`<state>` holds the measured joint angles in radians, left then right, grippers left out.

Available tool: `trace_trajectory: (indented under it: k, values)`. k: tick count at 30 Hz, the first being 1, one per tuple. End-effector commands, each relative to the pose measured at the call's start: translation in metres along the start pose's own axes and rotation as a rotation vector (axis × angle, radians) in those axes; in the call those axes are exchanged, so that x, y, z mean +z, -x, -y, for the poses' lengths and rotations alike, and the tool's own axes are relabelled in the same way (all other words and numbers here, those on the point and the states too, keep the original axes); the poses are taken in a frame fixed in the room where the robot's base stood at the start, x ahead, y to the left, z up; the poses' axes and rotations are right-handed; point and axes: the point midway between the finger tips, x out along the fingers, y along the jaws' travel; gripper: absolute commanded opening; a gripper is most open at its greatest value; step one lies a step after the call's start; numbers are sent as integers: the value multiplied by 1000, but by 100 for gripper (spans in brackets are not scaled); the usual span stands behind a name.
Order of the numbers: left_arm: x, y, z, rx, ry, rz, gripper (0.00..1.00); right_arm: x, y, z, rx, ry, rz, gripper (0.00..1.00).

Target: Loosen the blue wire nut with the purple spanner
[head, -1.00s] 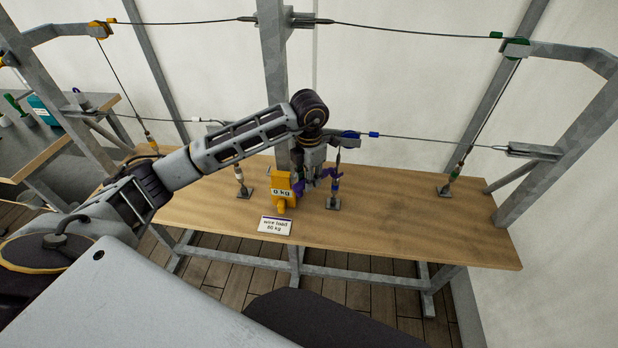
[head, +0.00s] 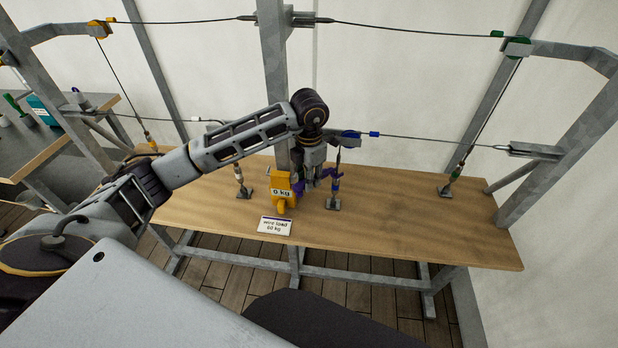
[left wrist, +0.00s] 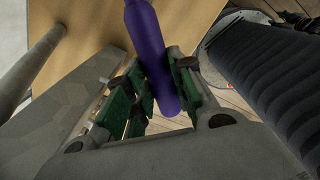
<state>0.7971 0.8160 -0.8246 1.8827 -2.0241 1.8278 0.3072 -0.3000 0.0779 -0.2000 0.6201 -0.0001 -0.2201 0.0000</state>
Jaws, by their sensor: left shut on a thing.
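My left gripper (head: 314,178) points down over the bench beside the upright cable at the middle of the frame. It is shut on the purple spanner (head: 325,174). In the left wrist view the spanner's purple handle (left wrist: 150,45) passes between the green-padded fingers (left wrist: 160,96). The blue wire nut (head: 336,184) sits low on that cable, just right of the gripper. The spanner's head is close to the nut, but I cannot tell whether it is seated on it. My right gripper is out of view.
A yellow load gauge (head: 282,194), apparently reading 0 kg, stands just left of the gripper. A "wire load 60 kg" card (head: 274,225) lies in front. Other wires stand left (head: 239,178) and right (head: 451,177). The right of the bench (head: 410,225) is clear.

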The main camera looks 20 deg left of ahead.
Motion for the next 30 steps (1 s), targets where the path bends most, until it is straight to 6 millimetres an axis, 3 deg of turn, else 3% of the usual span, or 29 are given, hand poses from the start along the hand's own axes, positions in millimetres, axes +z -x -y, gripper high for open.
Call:
trace_trajectory:
  k: [30]
  values:
    - [0,-14,0,1,0,1,0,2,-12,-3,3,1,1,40]
